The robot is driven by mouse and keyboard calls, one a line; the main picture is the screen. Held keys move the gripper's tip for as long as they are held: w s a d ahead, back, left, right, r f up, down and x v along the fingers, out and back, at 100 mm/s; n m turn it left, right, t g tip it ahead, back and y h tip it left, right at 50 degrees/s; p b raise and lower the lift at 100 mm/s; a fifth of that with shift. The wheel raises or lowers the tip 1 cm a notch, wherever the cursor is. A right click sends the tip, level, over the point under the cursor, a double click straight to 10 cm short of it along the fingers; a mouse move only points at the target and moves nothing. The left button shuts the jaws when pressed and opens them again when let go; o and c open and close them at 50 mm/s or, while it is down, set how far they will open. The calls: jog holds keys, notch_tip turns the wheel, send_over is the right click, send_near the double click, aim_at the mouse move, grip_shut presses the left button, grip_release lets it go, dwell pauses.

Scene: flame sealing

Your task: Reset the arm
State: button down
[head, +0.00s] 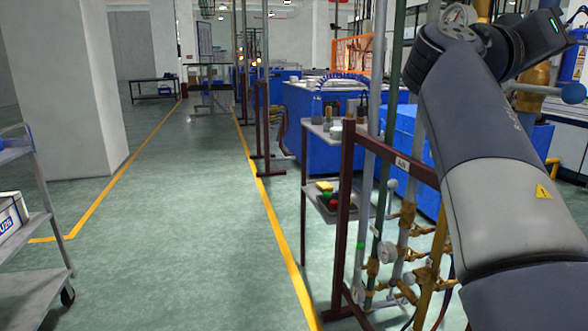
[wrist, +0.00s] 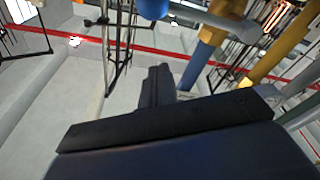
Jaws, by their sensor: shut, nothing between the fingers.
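My gripper (wrist: 159,72) shows as dark fingers pressed together in the middle of the wrist view, shut and empty. My arm rises along the right side of the head view and bends over at the top, and its wrist end is near the pipes at the upper right. The gripper's fingers cannot be made out in the head view. The wrist view looks tilted across pipes, thin rods and a pale wall.
A pipe rack (head: 349,190) with gauges and brass valves stands close beside my arm. A blue knob (head: 573,93) on a lever is near the wrist. A grey cart (head: 38,265) stands at the left. The green floor (head: 180,240) between is clear.

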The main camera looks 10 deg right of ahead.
jog(key=w+r+n+y+p, duration=0.1)
jog(key=w+n+p, duration=0.4)
jog(key=p, duration=0.8)
jog(key=w+r+n+t+y+p, duration=0.1)
jog(key=w+r+n+p, duration=0.2)
jog(key=n+p, duration=0.6)
jog(key=shift+w+r+p, duration=0.35)
jog(key=shift+w+p, duration=0.85)
jog(key=shift+p, duration=1.3)
jog(key=shift+a+f, duration=0.1)
jog(key=shift+a, duration=0.05)
